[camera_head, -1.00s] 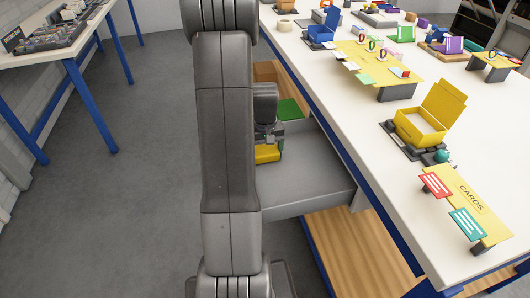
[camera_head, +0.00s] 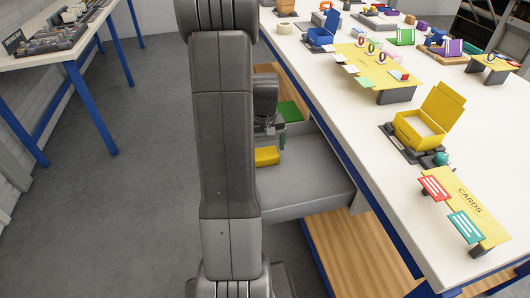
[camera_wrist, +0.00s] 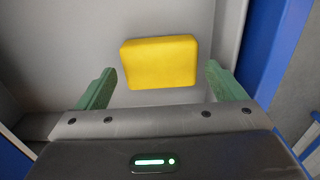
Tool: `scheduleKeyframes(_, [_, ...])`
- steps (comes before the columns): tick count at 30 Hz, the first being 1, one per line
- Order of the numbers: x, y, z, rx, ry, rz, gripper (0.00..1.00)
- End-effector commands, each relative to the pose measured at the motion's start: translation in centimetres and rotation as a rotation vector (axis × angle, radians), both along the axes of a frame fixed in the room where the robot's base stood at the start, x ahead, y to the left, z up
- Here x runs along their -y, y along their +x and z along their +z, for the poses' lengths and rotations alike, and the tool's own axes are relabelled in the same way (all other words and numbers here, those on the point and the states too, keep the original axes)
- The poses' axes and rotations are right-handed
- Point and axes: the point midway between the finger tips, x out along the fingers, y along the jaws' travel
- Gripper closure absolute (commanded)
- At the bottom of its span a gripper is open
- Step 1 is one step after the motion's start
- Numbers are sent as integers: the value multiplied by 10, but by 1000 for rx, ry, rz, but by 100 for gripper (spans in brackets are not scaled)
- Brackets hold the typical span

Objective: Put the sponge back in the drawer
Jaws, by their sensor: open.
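The yellow sponge (camera_head: 266,157) lies flat on the floor of the open grey drawer (camera_head: 312,180), which sticks out from under the workbench. In the wrist view the sponge (camera_wrist: 160,62) lies ahead of my gripper (camera_wrist: 160,88), roughly centred between its green fingers. The fingers are spread wide and empty, with a gap on each side of the sponge. In the head view my gripper (camera_head: 268,138) is just above the sponge, and my arm hides part of the drawer.
The white workbench (camera_head: 470,125) holds a yellow open box (camera_head: 420,130), a CARDS stand (camera_head: 470,203) and several small items. A green pad (camera_head: 289,111) is beyond the drawer. A wooden shelf (camera_head: 345,240) is below. Grey floor at left is clear.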

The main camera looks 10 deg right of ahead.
Motion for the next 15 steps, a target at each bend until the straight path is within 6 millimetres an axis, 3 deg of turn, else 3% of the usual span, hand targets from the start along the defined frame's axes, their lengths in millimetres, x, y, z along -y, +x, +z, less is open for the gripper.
scheduleKeyframes(1, [0,1,15,5,-1,0,10])
scheduleKeyframes(6, [0,1,51,4,-1,0,10])
scheduleKeyframes(15, [0,0,82,1,0,0,10])
